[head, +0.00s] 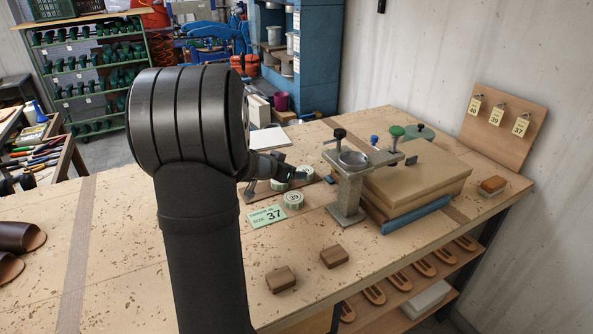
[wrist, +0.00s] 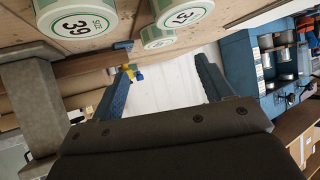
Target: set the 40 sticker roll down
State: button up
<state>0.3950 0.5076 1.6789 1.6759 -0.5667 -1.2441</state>
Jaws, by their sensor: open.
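Three white-and-green sticker rolls are close together beside the metal stand. The roll marked 39 (head: 293,200) is nearest in the head view. A second roll (head: 279,185) is just behind it, partly covered by my gripper, and a third (head: 305,173) is farther back. In the wrist view the 39 roll (wrist: 75,22) and the 37 roll (wrist: 184,13) are readable. Another roll (wrist: 157,38) shows only its side, so I cannot read a 40 on any roll. My gripper (head: 289,177) is open over the roll area, and its fingers (wrist: 164,78) have nothing between them.
A green card reading 37 (head: 267,215) lies left of the rolls. The metal stand (head: 347,190) and stacked boards (head: 418,178) are close on the right. Two brown blocks (head: 281,279) (head: 334,256) lie in front. Tags hang on a board (head: 503,122) at the back right.

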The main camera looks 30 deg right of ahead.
aim_at(303, 166)
jog(key=shift+v, duration=1.4)
jog(key=x, duration=1.2)
jog(key=shift+f, duration=0.2)
notch_tip(303, 166, up, 2)
jog(key=shift+r, duration=0.35)
